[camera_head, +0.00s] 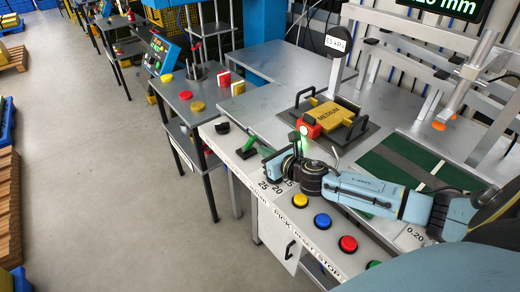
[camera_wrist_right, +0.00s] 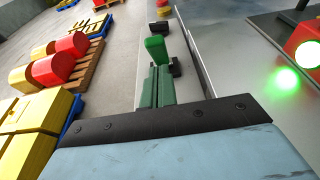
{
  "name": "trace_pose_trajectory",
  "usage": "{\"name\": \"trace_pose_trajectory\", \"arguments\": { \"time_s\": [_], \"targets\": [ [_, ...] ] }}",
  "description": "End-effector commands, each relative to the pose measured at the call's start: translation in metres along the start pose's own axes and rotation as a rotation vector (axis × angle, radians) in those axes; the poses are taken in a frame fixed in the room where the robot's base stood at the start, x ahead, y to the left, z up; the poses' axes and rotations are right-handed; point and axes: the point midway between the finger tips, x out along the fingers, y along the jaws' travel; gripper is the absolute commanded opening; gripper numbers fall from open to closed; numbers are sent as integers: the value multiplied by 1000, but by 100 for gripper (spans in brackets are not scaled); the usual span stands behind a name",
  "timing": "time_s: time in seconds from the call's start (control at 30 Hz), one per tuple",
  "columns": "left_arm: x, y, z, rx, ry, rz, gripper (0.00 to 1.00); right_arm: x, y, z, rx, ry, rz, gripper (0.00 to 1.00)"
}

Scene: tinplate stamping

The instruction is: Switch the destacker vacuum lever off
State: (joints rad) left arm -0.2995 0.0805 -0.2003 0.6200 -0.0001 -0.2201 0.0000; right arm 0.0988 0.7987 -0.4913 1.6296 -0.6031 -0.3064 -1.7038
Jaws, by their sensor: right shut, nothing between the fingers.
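A lever with a green handle (camera_head: 246,151) stands near the left end of the grey bench's front strip. In the right wrist view its green grip (camera_wrist_right: 155,48) is just past my fingertips, with a small black block beside it. My right gripper (camera_head: 238,158) is shut and empty, low over the strip at the lever. Its green fingers lie together in the wrist view (camera_wrist_right: 157,75). I cannot tell whether they touch the handle. A red unit (camera_head: 309,127) with a lit green lamp sits on the bench to the right. My left gripper is not in view.
A yellow block marked MEDIUM (camera_head: 340,117) lies on a dark plate behind the red unit. Yellow (camera_head: 300,201), blue (camera_head: 322,221) and red (camera_head: 348,244) buttons line the front strip below my right arm. A round labelled gauge (camera_head: 338,41) stands behind.

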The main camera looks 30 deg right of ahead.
Motion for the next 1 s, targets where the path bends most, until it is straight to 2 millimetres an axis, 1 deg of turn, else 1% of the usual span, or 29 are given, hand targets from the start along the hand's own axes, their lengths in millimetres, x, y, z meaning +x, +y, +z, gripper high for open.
{"name": "trace_pose_trajectory", "arguments": {
  "time_s": [0.03, 0.1, 0.3, 0.73, 1.0],
  "targets": [
    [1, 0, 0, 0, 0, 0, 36, 8, 0, 0, 1, -2, 0, 0],
    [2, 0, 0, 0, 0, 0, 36, 16, 0, 0, 2, -1, -1, 0],
    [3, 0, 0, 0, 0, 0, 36, 27, 0, 0, 0, 0, 1, 0],
    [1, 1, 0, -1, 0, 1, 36, 27, 0, 1, 0, 3, -1, 0],
    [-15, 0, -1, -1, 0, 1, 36, 22, -9, 5, 3, 46, -17, 0]
  ]
}}
